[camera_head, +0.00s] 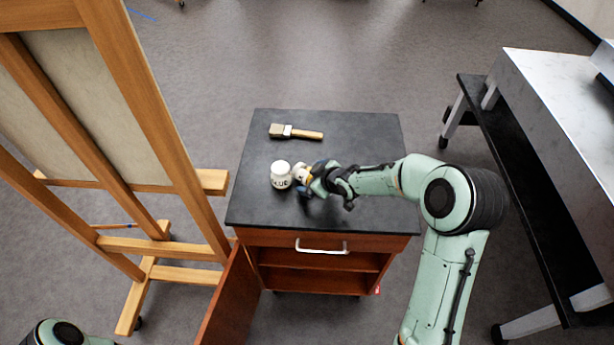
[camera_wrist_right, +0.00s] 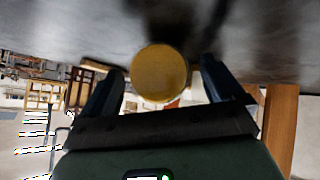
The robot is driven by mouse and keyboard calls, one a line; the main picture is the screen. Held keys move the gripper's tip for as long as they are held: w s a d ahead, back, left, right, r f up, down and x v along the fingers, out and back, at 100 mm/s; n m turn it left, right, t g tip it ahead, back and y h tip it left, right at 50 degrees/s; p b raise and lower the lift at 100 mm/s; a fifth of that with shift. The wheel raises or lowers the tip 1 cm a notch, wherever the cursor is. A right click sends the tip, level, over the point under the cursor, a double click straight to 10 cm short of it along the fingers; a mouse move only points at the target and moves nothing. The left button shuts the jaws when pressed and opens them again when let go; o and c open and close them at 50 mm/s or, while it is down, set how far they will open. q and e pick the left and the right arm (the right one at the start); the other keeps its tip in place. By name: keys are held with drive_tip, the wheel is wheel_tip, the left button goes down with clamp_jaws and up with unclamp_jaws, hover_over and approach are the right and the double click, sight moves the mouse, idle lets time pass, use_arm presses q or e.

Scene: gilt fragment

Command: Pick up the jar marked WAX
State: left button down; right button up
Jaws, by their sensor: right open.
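A white jar (camera_head: 281,176) with dark lettering that seems to end in "LUE" stands on the black cabinet top. Close to its right is a second pale jar (camera_head: 301,172), partly hidden by my right gripper; I cannot read its label. My right gripper (camera_head: 310,182) is low over the top, pointing left at this second jar. In the right wrist view a round amber end of a jar (camera_wrist_right: 160,73) shows between the two open fingers (camera_wrist_right: 162,85), with a gap on each side. My left gripper is out of view.
A brush (camera_head: 296,132) lies towards the back of the cabinet top (camera_head: 365,135). A wooden easel (camera_head: 150,110) stands at left, and the cabinet door (camera_head: 232,300) hangs open. A dark bench (camera_head: 530,200) is at right. The top's back right is clear.

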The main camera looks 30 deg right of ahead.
drive_tip(key=shift+w, duration=0.1)
drive_tip(key=c, duration=1.2)
drive_tip(key=shift+r, duration=0.1)
drive_tip(key=shift+r, duration=0.1)
